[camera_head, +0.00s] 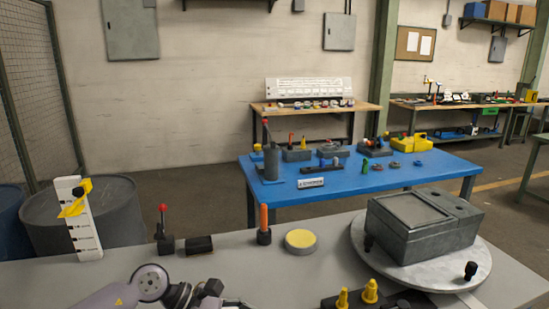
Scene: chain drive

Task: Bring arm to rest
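My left arm comes in at the bottom left, with a pale grey link, a round joint cap and dark wrist parts. My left gripper (212,290) is low at the bottom edge, over the near side of the grey table (120,275). It is partly cut off, and its fingers are too unclear to tell open from shut. I see nothing held in it. My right gripper is not in view.
On the table a grey metal box (425,225) sits on a round plate (475,255). A yellow-topped disc (300,240), an orange-handled tool (264,222), a red-knobbed lever (164,228), a white upright gauge (82,225) and yellow pegs (370,291) stand around. A blue table (400,177) is behind.

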